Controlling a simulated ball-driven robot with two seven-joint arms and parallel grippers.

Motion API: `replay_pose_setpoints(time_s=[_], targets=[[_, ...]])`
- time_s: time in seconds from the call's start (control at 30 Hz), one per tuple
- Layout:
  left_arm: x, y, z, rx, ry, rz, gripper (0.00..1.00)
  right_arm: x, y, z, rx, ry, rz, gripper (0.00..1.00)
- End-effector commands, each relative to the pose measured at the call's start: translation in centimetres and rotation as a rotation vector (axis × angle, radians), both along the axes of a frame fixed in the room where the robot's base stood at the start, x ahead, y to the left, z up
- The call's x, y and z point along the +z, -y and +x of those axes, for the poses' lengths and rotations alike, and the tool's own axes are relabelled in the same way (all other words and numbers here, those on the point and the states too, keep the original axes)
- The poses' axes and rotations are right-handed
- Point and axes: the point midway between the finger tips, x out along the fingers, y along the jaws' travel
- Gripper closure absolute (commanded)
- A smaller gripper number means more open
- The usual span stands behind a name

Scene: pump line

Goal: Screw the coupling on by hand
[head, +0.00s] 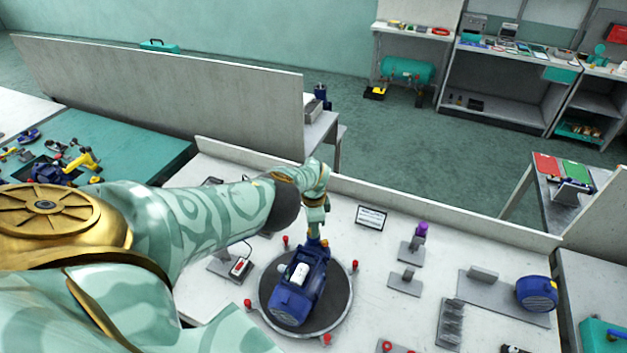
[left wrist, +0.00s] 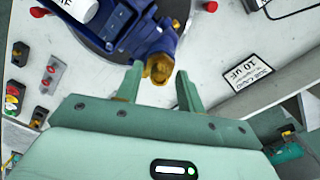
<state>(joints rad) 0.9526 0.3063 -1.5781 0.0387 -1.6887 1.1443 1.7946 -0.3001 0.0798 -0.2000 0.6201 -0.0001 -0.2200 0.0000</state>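A blue pump (head: 292,303) with a white label sits on a round dark turntable (head: 340,310) in the middle of the bench. Its blue end also shows in the left wrist view (left wrist: 150,38). A brass coupling (left wrist: 158,70) sits at the pump's port; I cannot tell how far it is threaded. My left gripper (head: 316,228) reaches down at the far end of the pump. In the left wrist view its two fingers (left wrist: 160,76) stand apart, one on each side of the coupling, with small gaps seeming to show. My right gripper is not in view.
Red knobs (head: 355,265) stand around the turntable. A small sign (head: 371,217) stands behind it. To the right are a stand with a purple part (head: 421,230) and a blue motor (head: 537,293). A low wall (head: 440,216) edges the bench's back.

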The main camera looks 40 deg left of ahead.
Motion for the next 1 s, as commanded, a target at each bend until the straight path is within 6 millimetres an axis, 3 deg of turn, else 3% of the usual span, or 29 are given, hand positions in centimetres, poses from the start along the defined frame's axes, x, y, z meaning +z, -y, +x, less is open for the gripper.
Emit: replay_pose_setpoints(time_s=[0.27,0.53,0.97,1.0], targets=[[0.02,-0.01,0.02,0.023,0.0,0.0,0.62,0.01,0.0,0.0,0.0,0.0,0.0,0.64],[0.02,-0.03,0.03,0.307,0.0,0.0,0.62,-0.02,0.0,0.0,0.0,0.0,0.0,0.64],[0.02,-0.02,-0.04,0.311,0.0,0.0,0.62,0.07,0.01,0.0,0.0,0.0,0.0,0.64],[0.01,-0.02,-0.04,0.311,0.0,0.0,0.67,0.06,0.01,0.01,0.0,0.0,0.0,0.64]])
